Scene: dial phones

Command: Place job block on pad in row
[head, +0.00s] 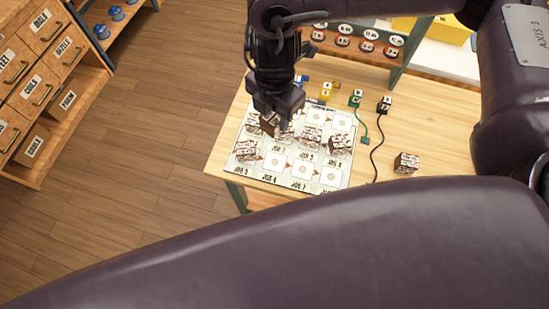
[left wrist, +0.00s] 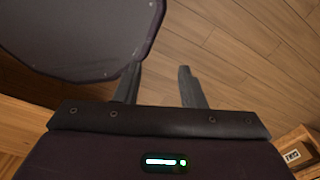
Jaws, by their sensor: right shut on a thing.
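My right gripper (head: 277,110) points down over the far left part of the printed mat (head: 330,179) and is shut on a brown-and-white patterned job block (head: 269,124). Whether this block touches the mat is hard to tell. Similar blocks stand on the mat: one at the left (head: 246,151), one in the middle (head: 311,138) and one at the right (head: 339,143). Another block (head: 405,163) sits on the bare table to the right. Pads with printed circles and arrows show between the blocks. My left gripper (left wrist: 160,76) is open and empty above the wooden floor.
Small yellow (head: 326,91), green (head: 355,98) and black (head: 384,104) blocks stand behind the mat, with cords trailing from the green and black ones. A shelf of round labelled items (head: 343,42) is at the back. Labelled drawers (head: 38,65) stand at left.

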